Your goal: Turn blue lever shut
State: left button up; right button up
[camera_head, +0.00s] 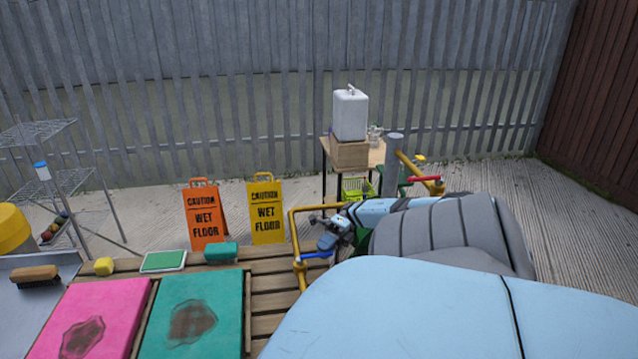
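The blue lever (318,255) sits on a yellow pipe (294,232) at the near middle of the picture and lies roughly level, pointing right. My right gripper (322,230) is just above and behind the lever in the picture, at the end of my light blue forearm. A gap shows between gripper and lever, and nothing is seen held. The gripper is small here, so its finger opening is unclear. My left gripper is not in view.
A red lever (424,180) sits on another yellow pipe to the right. Orange (206,216) and yellow (266,212) wet-floor signs stand left of the pipe. Pink (92,322) and teal (222,318) stained mats lie on wooden slats in front. A table (374,157) with a white canister (350,115) stands behind.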

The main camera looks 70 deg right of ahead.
pick_arm(q)
jog(key=b, duration=0.2)
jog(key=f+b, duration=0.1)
jog(key=b, duration=0.1)
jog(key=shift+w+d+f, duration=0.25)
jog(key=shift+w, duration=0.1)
pick_arm(e)
jog(key=v, duration=0.8)
jog(key=shift+d, duration=0.4)
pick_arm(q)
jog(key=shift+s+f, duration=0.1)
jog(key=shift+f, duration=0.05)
pick_arm(e)
jog(key=shift+s, duration=0.15)
